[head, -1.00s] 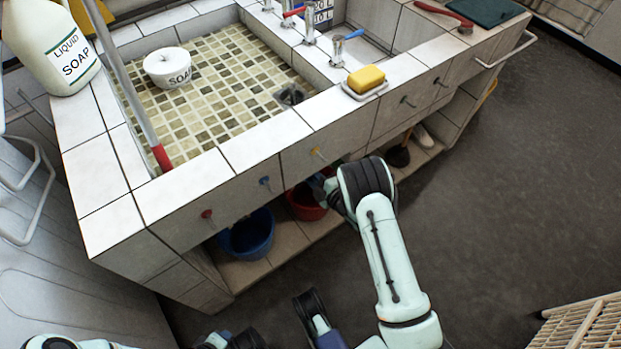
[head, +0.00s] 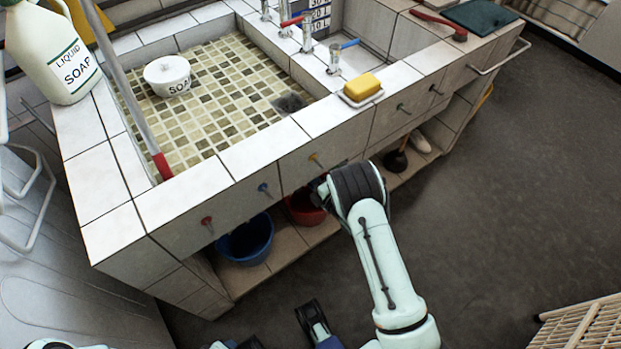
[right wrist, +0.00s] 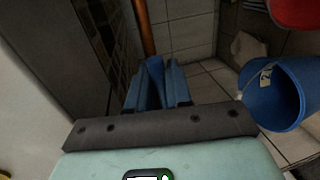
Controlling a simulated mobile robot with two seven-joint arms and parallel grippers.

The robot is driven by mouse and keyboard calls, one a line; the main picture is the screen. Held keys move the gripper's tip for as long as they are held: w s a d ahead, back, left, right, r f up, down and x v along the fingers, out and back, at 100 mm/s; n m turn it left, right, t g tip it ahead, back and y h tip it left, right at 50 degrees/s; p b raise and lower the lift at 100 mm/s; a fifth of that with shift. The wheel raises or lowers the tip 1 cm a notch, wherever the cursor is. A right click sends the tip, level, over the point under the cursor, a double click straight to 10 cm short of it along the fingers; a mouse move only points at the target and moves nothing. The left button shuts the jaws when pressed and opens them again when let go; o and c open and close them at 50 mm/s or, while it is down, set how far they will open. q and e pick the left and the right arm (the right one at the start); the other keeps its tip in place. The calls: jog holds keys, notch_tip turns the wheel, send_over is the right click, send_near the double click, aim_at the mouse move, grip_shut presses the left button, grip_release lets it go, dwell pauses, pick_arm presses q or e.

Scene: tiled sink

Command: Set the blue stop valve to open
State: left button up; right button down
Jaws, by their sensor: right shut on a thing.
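In the right wrist view, my right gripper (right wrist: 157,92) is shut on a blue piece (right wrist: 155,72) at the lower end of a brown pipe; I take it for the blue stop valve's handle. The fingers cover its sides, so its setting is unclear. In the head view, my right arm reaches to the sink's front below the yellow knob (head: 315,158), its fingers hidden. A small blue knob (head: 263,188) on the front panel is apart from the arm. My left gripper (head: 313,318) is partly in view at the bottom edge; its opening is unclear.
A blue bucket (head: 245,240) and a red bucket (head: 303,206) stand on the shelf under the tiled sink (head: 200,183). The blue bucket also shows close right of the gripper in the wrist view (right wrist: 285,105). A plunger (head: 396,161) stands farther right.

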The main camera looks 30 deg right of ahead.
jog(key=shift+d, duration=0.15)
jog(key=c, duration=1.2)
grip_release()
jog(key=shift+s, duration=0.1)
jog(key=shift+c, duration=0.2)
jog(key=shift+s, duration=0.1)
pick_arm(q)
jog(key=shift+g+h, duration=0.3)
jog(key=shift+g, duration=0.3)
jog(key=s+r, duration=0.1)
jog(key=s+d+p, duration=0.1)
jog(key=s+r+p, duration=0.1)
jog(key=shift+s+d+r, duration=0.25)
jog(key=shift+d+r, duration=0.05)
jog(key=shift+d, duration=0.05)
pick_arm(e)
jog(key=a+v, duration=0.1)
jog(key=v, duration=1.2)
jog(key=shift+d, duration=0.45)
jog(key=shift+s+r, duration=0.1)
jog(key=shift+r, duration=0.05)
